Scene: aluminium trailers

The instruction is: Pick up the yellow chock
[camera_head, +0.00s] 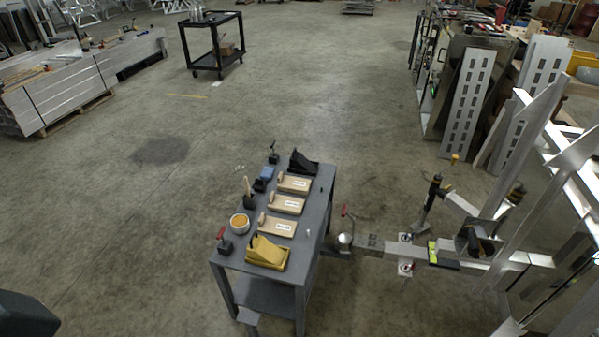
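The yellow chock (267,251) sits on the near end of a narrow grey table (232,262) in the head view. It is wedge-shaped and appears to rest on or in a yellowish tray or board. No gripper touches it. A dark rounded shape at the bottom left corner may be part of my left arm, but no fingers show. Neither gripper is in view.
Beside the chock are a bowl of orange bits (239,223), several labelled wooden boards (278,226), a red-handled tool (224,241) and a black chock (303,163). An aluminium trailer frame (540,261) stands right of the table. Floor to the left is clear.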

